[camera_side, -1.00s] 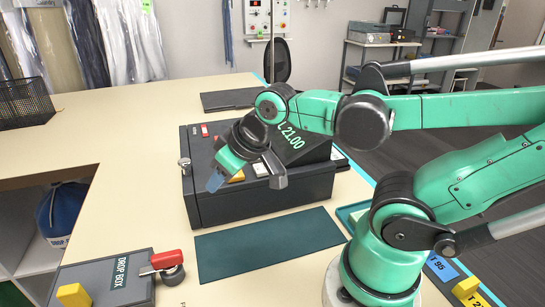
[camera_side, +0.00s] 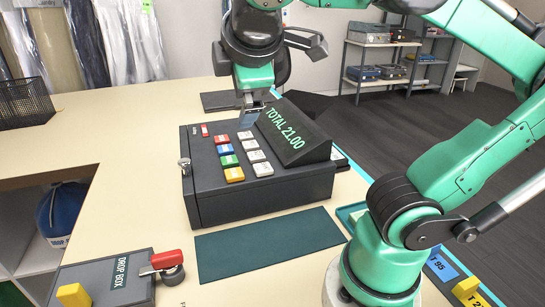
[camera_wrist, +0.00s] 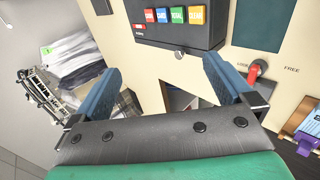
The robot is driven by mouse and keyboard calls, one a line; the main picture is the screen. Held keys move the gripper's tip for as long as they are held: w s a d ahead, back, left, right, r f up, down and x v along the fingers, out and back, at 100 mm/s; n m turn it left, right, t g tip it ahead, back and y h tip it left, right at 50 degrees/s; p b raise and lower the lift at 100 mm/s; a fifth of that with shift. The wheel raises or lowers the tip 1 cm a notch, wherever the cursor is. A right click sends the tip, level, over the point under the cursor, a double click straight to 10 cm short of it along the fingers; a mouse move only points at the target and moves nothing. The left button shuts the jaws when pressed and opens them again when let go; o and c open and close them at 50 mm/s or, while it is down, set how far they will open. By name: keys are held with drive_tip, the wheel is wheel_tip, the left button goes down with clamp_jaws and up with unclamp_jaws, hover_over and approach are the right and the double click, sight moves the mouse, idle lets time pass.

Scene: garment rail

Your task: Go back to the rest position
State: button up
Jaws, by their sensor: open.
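My gripper (camera_side: 247,118) points down above the back of the cash register (camera_side: 265,199) in the side view, and its fingertips appear apart from the keys. In the wrist view my gripper (camera_wrist: 160,85) has its two blue fingers spread wide with nothing between them. The cash register also shows at the top of the wrist view (camera_wrist: 180,33). Its tilted display (camera_side: 290,130) reads TOTAL 21.00, and its coloured and white keys (camera_side: 234,174) are uncovered.
A drop box (camera_side: 115,283) with a red handle and a yellow block stands at the front left. A dark green mat (camera_side: 268,243) lies before the register. A black wire basket (camera_side: 25,101) is at the far left. The counter's left middle (camera_side: 130,150) is clear.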

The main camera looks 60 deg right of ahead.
drive_tip(key=x, duration=0.5)
drive_tip(key=shift+a, duration=0.1)
idle(0.5)
